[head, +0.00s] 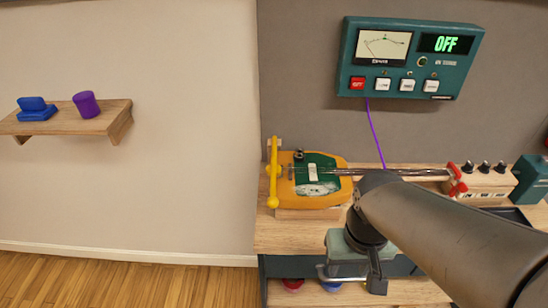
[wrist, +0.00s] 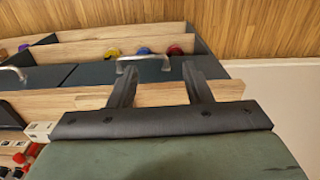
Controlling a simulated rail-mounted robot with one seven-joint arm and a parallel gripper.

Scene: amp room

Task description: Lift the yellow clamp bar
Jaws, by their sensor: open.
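The yellow clamp bar (head: 274,178) stands upright at the left end of the orange device (head: 330,165) on the workbench. My gripper (head: 352,276) is below and to the right of the bar, low in front of the bench, and well apart from it. In the wrist view my gripper (wrist: 159,72) has its two dark fingers spread, with nothing held between them. The clamp bar does not show in the wrist view.
A metal drawer handle (wrist: 143,62) lies close by the fingertips in the wrist view. The bench top (head: 265,235) has little free room. A teal meter box (head: 410,60) reading OFF hangs above. A wall shelf (head: 75,122) at left carries blue and purple objects.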

